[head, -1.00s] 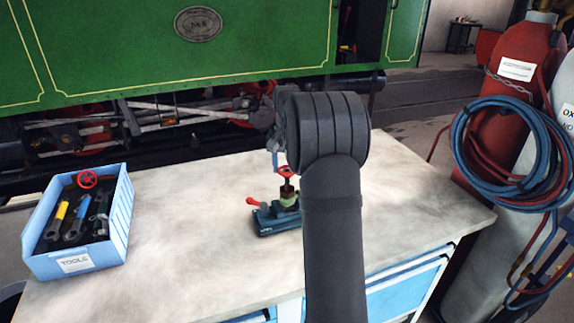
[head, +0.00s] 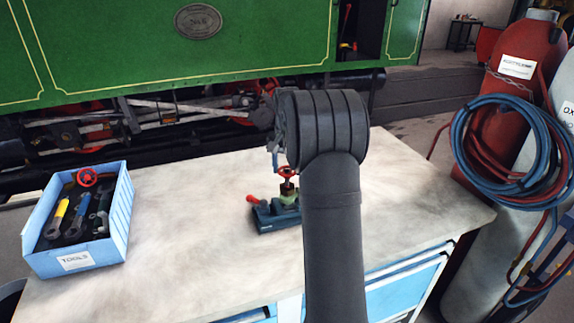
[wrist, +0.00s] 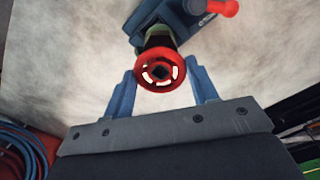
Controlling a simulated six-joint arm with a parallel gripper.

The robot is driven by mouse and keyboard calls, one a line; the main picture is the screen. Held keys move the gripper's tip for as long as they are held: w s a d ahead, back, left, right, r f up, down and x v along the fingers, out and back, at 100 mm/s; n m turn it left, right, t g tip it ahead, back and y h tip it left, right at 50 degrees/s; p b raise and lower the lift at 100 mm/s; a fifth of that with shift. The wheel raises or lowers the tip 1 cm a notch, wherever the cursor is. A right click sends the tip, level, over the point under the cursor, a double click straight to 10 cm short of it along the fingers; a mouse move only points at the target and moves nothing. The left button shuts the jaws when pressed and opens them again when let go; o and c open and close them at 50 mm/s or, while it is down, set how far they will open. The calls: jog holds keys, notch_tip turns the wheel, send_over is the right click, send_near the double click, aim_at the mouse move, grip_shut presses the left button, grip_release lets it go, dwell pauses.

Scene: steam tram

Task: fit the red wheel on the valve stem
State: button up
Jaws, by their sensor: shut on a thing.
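The red wheel (wrist: 160,71) is between the two fingers of my gripper (wrist: 163,85), which is shut on it. In the head view the wheel (head: 287,172) shows just above the valve (head: 288,190), partly behind my arm. The valve is held upright in a dark blue vise (head: 268,216) with a red handle. In the wrist view the wheel's dark square centre is lined up roughly over the valve (wrist: 158,38). I cannot tell whether the stem is inside the wheel's hole. My fingers are mostly hidden by my arm in the head view.
A light blue tool box (head: 120,215) at the left holds wrenches and another red wheel (head: 87,177). The pale workbench (head: 190,235) is clear between box and vise. Gas cylinders with coiled hoses (head: 515,150) stand right of the bench. The green tram (head: 160,45) is behind.

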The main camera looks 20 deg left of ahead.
jog(key=shift+f, duration=0.6)
dwell(1.7)
jog(key=o, duration=1.2)
jog(key=shift+r, duration=3.5)
jog(key=shift+f, duration=0.1)
jog(key=shift+f, duration=3.45)
